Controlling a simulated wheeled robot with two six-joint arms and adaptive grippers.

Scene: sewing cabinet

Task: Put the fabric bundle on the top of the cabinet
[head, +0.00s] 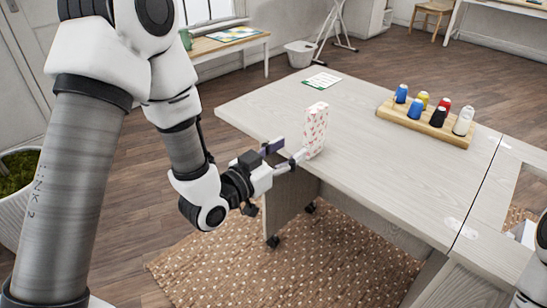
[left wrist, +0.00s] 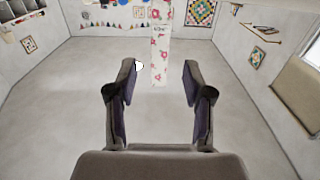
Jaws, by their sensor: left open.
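The fabric bundle (head: 315,130) is a tall, narrow white block with a red and pink flower print. It stands upright at the near left edge of the pale wood cabinet top (head: 365,145). My left gripper (head: 288,153) is open, beside the bundle on its near left side, with its fingertips close to the bundle's lower part. In the left wrist view the bundle (left wrist: 161,50) shows between and beyond the spread fingers (left wrist: 160,78), with gaps on both sides. My right gripper is out of view; only part of my right arm shows at the right edge.
A wooden rack (head: 428,125) with several coloured thread spools stands at the cabinet top's far right. A green and white card (head: 322,81) lies at the far left corner. The middle of the top is clear. A dotted brown rug (head: 230,265) lies below.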

